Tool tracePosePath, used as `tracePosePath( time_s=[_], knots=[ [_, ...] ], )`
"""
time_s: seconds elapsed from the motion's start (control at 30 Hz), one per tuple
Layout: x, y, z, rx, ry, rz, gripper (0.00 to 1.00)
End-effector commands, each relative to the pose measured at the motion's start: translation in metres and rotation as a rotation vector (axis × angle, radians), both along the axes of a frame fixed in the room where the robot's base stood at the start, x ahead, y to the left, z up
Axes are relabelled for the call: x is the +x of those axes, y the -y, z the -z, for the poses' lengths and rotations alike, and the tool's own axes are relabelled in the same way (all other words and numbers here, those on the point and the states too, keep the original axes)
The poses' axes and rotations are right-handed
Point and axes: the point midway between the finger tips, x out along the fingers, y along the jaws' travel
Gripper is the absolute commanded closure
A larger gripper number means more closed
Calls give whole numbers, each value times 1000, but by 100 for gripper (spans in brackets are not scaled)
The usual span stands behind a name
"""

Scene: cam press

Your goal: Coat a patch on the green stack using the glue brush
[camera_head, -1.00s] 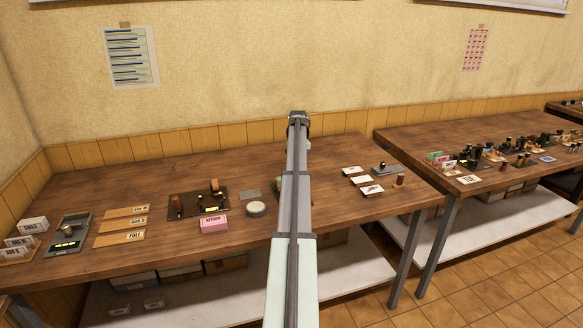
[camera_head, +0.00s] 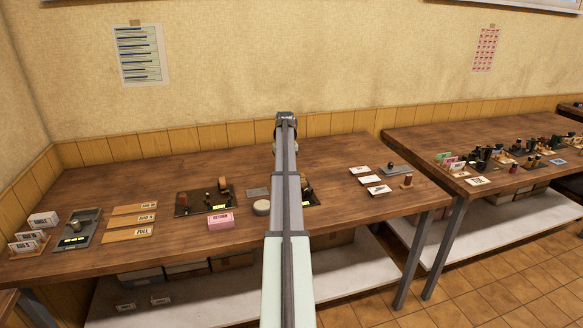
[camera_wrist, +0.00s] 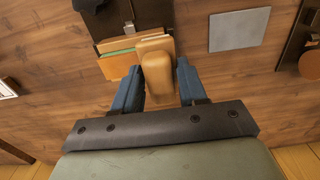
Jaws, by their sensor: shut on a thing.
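My gripper (camera_wrist: 157,88) has its two blue-grey fingers closed around a tan, rounded wooden piece, which looks like the handle of the glue brush (camera_wrist: 159,76). The held piece points away from the camera, and its far end overlaps the green stack (camera_wrist: 117,54). The stack shows a green edge and a tan front face beside the held piece, on a dark tray (camera_wrist: 103,22). Whether the brush touches the stack is unclear, and its bristles cannot be made out. In the head view my arm hides the gripper, the brush and the stack.
A dark tray with upright pieces (camera_head: 190,207), a pink RETURN block (camera_head: 220,220) and a round tin (camera_head: 262,208) stand left of my arm. White cards (camera_head: 376,189) lie at the right.

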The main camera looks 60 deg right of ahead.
Motion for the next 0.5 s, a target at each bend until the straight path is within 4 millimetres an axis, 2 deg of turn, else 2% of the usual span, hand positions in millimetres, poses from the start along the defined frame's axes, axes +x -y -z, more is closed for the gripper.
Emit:
tracePosePath(
  time_s=[0.1,0.17,0.23,0.5],
  knots=[
    [8,-9,0,0,0,-1,87],
    [7,-7,-5,-1,1,1,87],
    [7,-6,-23,-2,2,1,87],
    [7,-6,-45,-1,1,0,87]
  ],
)
